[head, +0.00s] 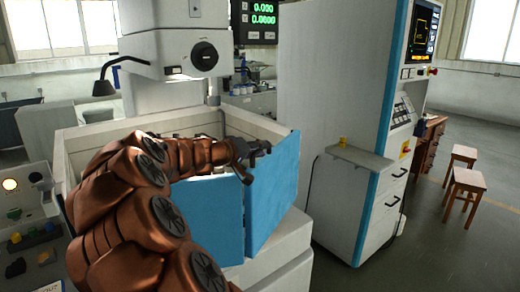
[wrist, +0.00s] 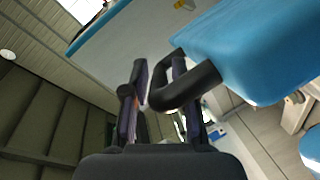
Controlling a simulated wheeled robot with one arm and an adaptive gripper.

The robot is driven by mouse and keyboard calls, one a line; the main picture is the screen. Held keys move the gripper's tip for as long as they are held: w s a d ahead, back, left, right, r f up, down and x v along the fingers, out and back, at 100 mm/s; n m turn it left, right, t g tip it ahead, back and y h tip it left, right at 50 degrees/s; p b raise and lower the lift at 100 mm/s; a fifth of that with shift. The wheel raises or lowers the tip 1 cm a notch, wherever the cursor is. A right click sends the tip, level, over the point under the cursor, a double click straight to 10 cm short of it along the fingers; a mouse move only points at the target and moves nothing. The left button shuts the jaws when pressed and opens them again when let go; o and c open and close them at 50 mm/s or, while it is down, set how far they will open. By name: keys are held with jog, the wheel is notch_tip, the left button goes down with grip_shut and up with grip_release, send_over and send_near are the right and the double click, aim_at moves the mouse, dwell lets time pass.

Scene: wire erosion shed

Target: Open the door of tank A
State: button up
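Tank A appears to be the pale, open-topped tank (head: 92,136) under the machine head. Two blue panels form its near side: a left one (head: 216,222) and a right one (head: 273,195), set at an angle to each other. I cannot tell how far, if at all, the door is open. My gripper (head: 258,150) is at the upper part of the right panel. In the wrist view a black looped handle (wrist: 198,88) projects from a blue panel (wrist: 255,50).
A tall grey cabinet with a control screen (head: 424,28) and a side shelf (head: 360,157) stands right of the tank. Two wooden stools (head: 466,185) are farther right, with open floor around them.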

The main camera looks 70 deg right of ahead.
grip_shut()
jog(key=shift+s, duration=0.1)
dwell(0.5)
